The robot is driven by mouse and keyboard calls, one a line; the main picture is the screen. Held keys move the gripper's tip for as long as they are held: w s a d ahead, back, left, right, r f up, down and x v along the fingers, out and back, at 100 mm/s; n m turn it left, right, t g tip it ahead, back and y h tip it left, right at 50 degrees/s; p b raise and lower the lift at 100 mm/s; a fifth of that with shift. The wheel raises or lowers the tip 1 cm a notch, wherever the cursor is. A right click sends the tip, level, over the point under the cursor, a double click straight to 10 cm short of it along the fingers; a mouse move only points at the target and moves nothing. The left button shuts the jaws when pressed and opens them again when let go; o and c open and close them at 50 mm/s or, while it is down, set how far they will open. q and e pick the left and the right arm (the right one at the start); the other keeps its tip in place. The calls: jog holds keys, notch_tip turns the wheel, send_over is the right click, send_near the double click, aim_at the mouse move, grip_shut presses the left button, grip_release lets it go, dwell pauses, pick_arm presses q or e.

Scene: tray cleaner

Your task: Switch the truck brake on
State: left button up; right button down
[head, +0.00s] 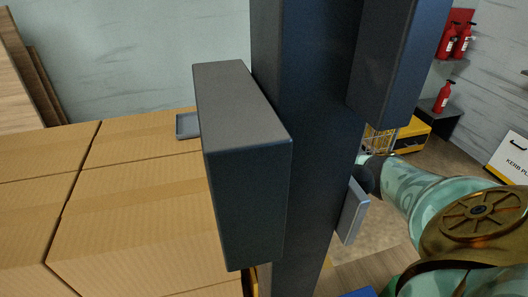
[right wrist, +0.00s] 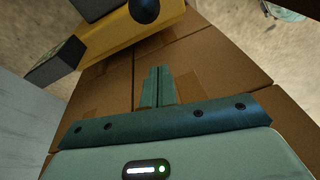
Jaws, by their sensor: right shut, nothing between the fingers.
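In the right wrist view my right gripper (right wrist: 158,72) is shut and empty, its teal fingers together in front of cardboard boxes (right wrist: 205,62). A yellow part (right wrist: 122,42) with a dark round piece (right wrist: 146,9) and a dark block (right wrist: 55,62) lies beyond the fingertips at upper left, apart from them. It may belong to the truck; I cannot make out a brake control or its state. In the head view a large dark post (head: 305,170) with a dark block (head: 245,180) blocks the middle. My right arm enters from the right; its fingers do not show there. My left gripper is not in view.
Stacked cardboard boxes (head: 130,230) fill the left of the head view. A grey plate (head: 353,212) sits beside the post. Red fire extinguishers (head: 445,97), a yellow case (head: 413,135) and a white sign (head: 511,150) stand at the back right. Some floor shows there.

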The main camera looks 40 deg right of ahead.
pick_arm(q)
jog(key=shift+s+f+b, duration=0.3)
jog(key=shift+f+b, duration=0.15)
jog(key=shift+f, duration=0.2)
pick_arm(e)
jog(key=shift+s+d+f, duration=1.2)
jog(key=shift+d+f, duration=0.05)
jog(key=shift+f, duration=0.15)
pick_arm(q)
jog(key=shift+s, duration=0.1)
